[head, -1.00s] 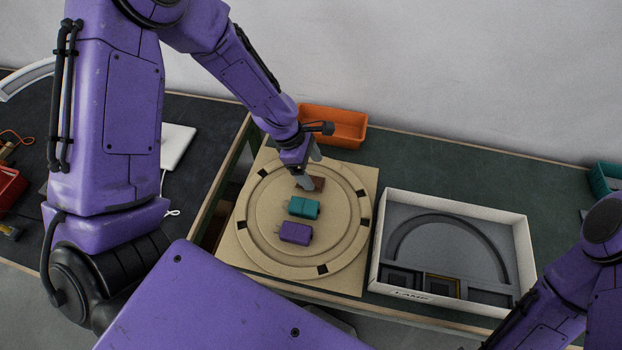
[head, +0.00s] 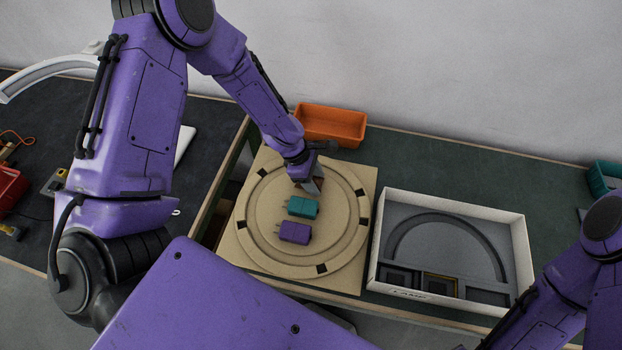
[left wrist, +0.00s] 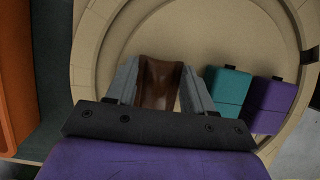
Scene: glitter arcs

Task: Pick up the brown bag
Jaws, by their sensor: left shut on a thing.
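The brown bag (left wrist: 158,82) is between the two fingers of my left gripper (left wrist: 160,80) in the left wrist view. In the head view the left gripper (head: 312,185) points down over the far part of the round board, and only a small brown patch of the bag (head: 319,183) shows beside the fingers. The gripper is shut on the bag. I cannot tell whether the bag is clear of the board. My right gripper is out of view; only part of my right arm shows.
A teal block (head: 303,207) and a purple block (head: 295,232) lie on the tan round-grooved board (head: 346,277), close to the gripper. An orange bin (head: 331,125) stands behind. A white box (head: 520,255) with grey cutouts sits to the right.

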